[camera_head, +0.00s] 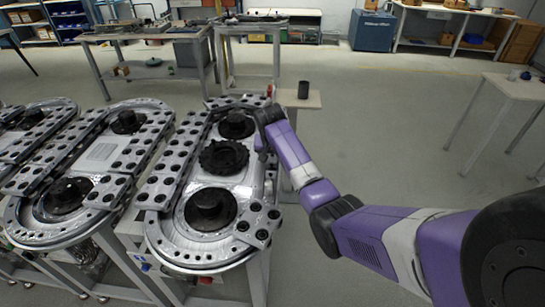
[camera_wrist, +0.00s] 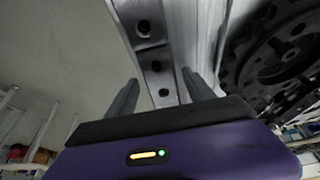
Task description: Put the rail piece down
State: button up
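The ring track nearest me (camera_head: 208,247) is a silver oval table with black round parts along its middle and perforated rail pieces along its edges. My gripper (camera_head: 264,152) is down at the track's right side. In the wrist view, my two dark fingers (camera_wrist: 161,76) point along a narrow grey rail piece (camera_wrist: 146,52) with dark holes. One finger lies on each side of its near end. I cannot tell whether the fingers press on it or stand just clear. The wrist hides the rail piece in the head view, and its contact with the track is not clear.
A black toothed wheel (camera_head: 224,157) sits mid-track, close to my gripper's right in the wrist view (camera_wrist: 285,55). A second oval track (camera_head: 68,195) stands to the left.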

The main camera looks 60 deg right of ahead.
jog(key=shift+w+r, duration=0.1)
jog(key=shift+r, duration=0.1)
jog(key=shift+a+r, duration=0.1)
jog(key=shift+r, duration=0.45)
jog(key=b+v, duration=0.1)
jog(key=v, duration=1)
jog(key=shift+a, duration=0.1)
